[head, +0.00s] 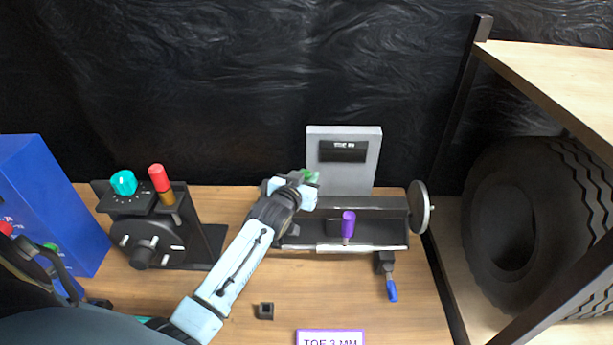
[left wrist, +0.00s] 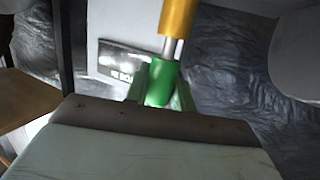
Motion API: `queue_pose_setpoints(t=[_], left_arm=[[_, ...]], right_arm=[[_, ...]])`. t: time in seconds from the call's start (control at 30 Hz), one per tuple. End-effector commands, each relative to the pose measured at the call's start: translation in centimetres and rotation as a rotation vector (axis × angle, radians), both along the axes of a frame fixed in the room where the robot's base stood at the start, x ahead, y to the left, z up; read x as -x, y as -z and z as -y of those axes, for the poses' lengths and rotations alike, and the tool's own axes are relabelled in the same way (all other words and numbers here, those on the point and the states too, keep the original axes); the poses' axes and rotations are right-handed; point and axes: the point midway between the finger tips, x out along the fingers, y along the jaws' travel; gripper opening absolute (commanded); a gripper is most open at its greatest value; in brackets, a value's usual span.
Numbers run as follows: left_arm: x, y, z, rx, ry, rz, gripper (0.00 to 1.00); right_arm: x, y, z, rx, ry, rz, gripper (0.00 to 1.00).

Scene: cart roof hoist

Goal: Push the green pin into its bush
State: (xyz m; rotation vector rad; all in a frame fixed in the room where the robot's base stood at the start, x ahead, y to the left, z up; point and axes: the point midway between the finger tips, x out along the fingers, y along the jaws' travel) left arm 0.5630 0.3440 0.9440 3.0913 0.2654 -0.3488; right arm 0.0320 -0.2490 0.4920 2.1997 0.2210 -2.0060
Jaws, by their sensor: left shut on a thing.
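My left gripper (head: 306,184) is shut on the green pin (head: 311,175), in front of the grey panel on the bench. In the left wrist view the green pin (left wrist: 161,84) sits between the two fingers of the left gripper (left wrist: 160,92). Its bare metal shank shows between the green grip and the brass-coloured bush (left wrist: 177,15), and appears to run up to the bush's end. How deep the tip sits is hidden. In the head view the arm hides the bush. My right gripper is not in view.
A grey panel (head: 369,162) stands behind the fixture. A purple-handled pin (head: 348,224) is upright on the fixture, with a round disc (head: 419,207) at its right. A black unit with a red knob (head: 158,178) stands left. A tyre (head: 525,220) is at right.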

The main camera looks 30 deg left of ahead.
Motion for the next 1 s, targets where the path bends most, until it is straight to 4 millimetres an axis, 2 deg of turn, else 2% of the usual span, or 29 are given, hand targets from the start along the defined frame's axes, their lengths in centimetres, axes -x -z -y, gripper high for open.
queue_pose_setpoints(t=[0.67,0.7,0.87,1.0], left_arm=[[0.0,1.7,0.0,0.000,0.000,0.000,0.00],[0.0,1.6,0.0,0.000,0.000,-0.001,0.27],[0.0,1.6,0.0,0.000,0.000,-0.001,0.48],[0.0,1.6,0.0,0.000,0.000,0.000,0.50]], right_arm=[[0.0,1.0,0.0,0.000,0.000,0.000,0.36],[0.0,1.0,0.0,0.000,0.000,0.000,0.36],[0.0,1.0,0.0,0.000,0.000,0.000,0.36],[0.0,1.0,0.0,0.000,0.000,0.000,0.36]])
